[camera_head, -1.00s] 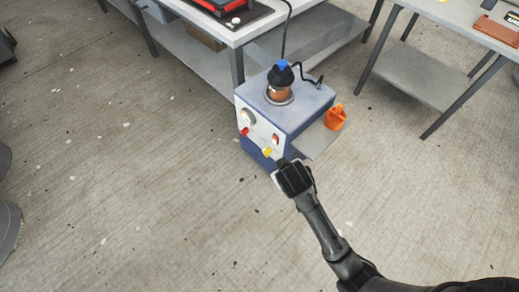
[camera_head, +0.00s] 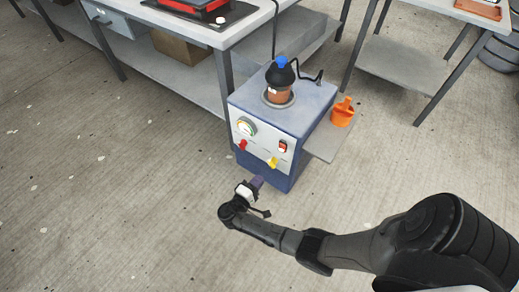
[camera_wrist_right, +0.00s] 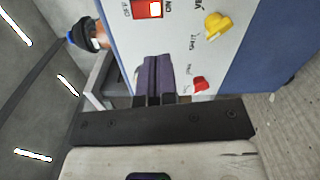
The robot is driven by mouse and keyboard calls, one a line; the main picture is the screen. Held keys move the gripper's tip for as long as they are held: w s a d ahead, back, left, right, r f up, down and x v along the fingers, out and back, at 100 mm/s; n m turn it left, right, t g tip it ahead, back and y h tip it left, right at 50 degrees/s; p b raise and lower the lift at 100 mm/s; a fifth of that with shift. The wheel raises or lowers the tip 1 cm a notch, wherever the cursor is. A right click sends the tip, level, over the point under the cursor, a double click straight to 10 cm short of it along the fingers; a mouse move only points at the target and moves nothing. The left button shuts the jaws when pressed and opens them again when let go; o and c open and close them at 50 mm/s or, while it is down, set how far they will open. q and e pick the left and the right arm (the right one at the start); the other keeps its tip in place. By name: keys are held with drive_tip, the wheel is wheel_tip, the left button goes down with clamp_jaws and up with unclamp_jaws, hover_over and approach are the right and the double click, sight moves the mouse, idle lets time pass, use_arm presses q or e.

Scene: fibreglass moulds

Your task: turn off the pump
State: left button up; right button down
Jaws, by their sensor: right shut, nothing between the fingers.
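The pump is a blue-and-white box (camera_head: 307,107) with a dark, blue-topped jar (camera_head: 281,82) on it. Its front panel carries a round gauge (camera_head: 246,127), a red knob (camera_head: 242,144), a yellow knob (camera_head: 272,162) and a red rocker switch (camera_head: 283,146). The right wrist view shows the switch (camera_wrist_right: 147,9), orange-red with a pale patch, near the top edge, with the yellow knob (camera_wrist_right: 216,25) and red knob (camera_wrist_right: 200,84). Which way the switch is pressed is unclear. My right gripper (camera_head: 256,184) is shut and empty, in front of the panel and apart from the switch. My left gripper is out of view.
A small side shelf (camera_head: 325,145) on the pump's right holds an orange container (camera_head: 343,112). A workbench (camera_head: 235,36) stands behind, and another table (camera_head: 440,10) is at the upper right. Floor at the left and front is clear.

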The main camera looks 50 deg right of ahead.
sight(282, 147)
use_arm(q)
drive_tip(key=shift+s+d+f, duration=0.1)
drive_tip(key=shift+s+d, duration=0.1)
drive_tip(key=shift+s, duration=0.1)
use_arm(e)
drive_tip(key=shift+s+r+m+h, duration=0.2)
drive_tip(key=shift+r+m+h, duration=0.4)
drive_tip(key=shift+r+h, duration=0.15)
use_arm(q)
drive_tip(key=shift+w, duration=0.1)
use_arm(e)
drive_tip(key=shift+w+r, duration=0.1)
drive_tip(key=shift+w, duration=0.05)
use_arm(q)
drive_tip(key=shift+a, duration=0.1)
use_arm(e)
drive_tip(key=shift+d, duration=0.1)
